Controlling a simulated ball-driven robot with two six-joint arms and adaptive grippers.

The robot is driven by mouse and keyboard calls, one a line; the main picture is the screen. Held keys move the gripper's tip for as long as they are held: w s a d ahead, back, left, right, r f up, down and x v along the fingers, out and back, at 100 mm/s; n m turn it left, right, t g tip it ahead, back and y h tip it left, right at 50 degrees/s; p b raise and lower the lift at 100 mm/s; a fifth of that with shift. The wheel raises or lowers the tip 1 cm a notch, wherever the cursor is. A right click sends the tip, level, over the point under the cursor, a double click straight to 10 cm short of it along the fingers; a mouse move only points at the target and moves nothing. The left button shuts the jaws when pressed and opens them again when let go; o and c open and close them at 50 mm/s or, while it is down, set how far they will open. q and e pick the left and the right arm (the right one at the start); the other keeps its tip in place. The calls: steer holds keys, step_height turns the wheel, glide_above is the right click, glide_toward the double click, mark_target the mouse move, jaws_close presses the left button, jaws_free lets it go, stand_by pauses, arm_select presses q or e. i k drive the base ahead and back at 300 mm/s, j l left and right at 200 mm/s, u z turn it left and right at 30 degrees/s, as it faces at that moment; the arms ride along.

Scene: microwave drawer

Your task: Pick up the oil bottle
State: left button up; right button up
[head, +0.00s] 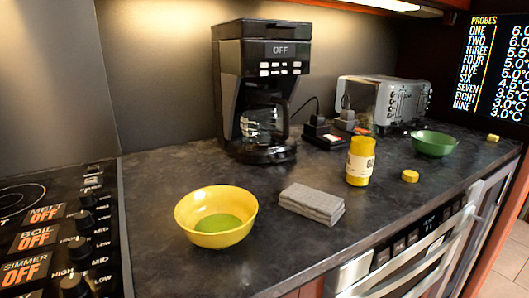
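A yellow bottle (360,161) with a pale label stands upright on the dark countertop, right of the middle in the head view. It is the only bottle in view; its label is only partly readable. Neither of my grippers shows in the head view.
A yellow bowl (216,216) and a folded grey cloth (312,203) lie left of the bottle. A coffee maker (262,90), a toaster (385,102) and a green bowl (434,143) stand behind. The oven handle (420,255) runs along the front edge; a stove (60,240) is left.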

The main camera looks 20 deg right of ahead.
mark_target(363, 141)
steer(key=u, duration=1.3)
steer(key=z, duration=0.45)
steer(key=j+z, duration=0.1)
steer(key=z, duration=0.35)
steer(key=k+z, duration=0.1)
steer(key=z, duration=0.3)
steer(key=j+z, duration=0.1)
steer(key=z, duration=0.35)
steer(key=k+z, duration=0.1)
steer(key=z, duration=0.8)
